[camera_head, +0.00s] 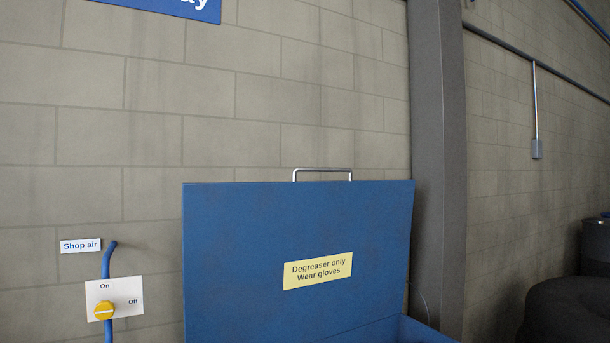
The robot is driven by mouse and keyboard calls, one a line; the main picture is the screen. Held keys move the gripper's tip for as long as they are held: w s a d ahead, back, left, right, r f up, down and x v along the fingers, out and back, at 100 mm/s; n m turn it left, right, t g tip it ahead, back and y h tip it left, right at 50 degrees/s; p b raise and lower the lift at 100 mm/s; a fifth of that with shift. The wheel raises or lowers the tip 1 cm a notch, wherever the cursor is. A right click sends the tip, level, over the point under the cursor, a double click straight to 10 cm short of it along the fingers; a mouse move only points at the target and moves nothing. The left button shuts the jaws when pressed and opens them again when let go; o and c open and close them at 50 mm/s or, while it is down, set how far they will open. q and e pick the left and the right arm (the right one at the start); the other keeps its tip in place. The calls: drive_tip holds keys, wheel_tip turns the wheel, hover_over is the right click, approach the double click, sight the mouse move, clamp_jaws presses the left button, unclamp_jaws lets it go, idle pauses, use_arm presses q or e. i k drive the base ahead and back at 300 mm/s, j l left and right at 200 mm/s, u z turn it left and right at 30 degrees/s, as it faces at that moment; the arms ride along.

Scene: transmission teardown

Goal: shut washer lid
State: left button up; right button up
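The washer lid (300,225) is a blue panel standing raised in the lower middle of the head view, against a block wall. A metal handle (322,171) sits on its top edge. A yellow label (318,270) on the lid reads "Degreaser only, Wear gloves". A small part of the blue washer body (424,331) shows at the bottom edge, right of the lid; the rest is below the picture. Neither of my grippers is in view.
A shop air valve with a yellow knob (104,310) is on the wall left of the lid. A grey column (440,150) stands right of the lid. Dark tyre-like shapes (568,308) are at the lower right.

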sight(319, 259)
drive_tip(key=i+l, duration=0.15)
drive_tip(key=l, duration=0.25)
drive_tip(key=i+l, duration=0.15)
drive_tip(key=l, duration=0.25)
drive_tip(key=i+l, duration=0.15)
drive_tip(key=l, duration=0.25)
drive_tip(key=u, duration=0.05)
